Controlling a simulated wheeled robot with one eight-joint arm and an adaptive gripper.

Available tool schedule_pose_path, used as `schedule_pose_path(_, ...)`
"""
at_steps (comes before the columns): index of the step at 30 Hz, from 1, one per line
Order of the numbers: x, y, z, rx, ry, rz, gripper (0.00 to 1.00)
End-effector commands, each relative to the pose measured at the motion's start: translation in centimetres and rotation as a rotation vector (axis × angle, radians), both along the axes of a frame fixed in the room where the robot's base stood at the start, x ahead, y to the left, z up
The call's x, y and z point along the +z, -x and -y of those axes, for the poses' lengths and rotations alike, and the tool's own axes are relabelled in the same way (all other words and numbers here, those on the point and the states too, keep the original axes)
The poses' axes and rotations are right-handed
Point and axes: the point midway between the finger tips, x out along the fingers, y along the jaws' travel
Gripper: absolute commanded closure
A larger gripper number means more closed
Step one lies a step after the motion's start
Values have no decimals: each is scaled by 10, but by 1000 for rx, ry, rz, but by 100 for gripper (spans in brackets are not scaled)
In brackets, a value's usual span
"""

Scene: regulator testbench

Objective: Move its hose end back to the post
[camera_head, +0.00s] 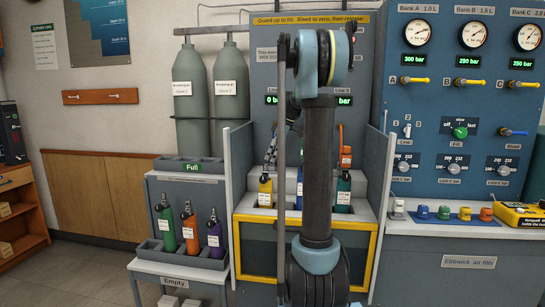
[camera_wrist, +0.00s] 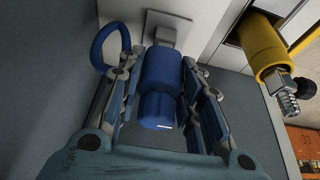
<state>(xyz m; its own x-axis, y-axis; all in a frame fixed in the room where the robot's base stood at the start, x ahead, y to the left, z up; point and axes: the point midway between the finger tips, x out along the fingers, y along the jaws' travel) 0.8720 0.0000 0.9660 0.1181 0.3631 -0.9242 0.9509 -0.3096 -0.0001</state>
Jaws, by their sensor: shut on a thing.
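In the wrist view my gripper (camera_wrist: 160,65) is shut around a blue cylindrical hose end (camera_wrist: 159,100), with a finger on each side. A blue hose loop (camera_wrist: 97,45) curves beside the left finger. A pale grey bracket or block (camera_wrist: 172,32) is just beyond the hose end; I cannot tell whether they touch, or whether this is the post. In the head view my arm stands in front of the fill station, and the gripper and held hose end are hidden.
A yellow cylinder (camera_wrist: 262,50) with a metal valve (camera_wrist: 287,100) is close right of my gripper. The station holds yellow (camera_head: 265,191) and green (camera_head: 343,192) cylinders between side panels (camera_head: 377,175). An orange hose (camera_head: 345,145) hangs at right. The Empty rack (camera_head: 180,262) stands left.

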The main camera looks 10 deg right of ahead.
Motion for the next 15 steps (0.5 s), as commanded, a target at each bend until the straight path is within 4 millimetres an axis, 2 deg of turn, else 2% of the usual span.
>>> schedule_pose_path(15,-7,0,0,0,0,0,99)
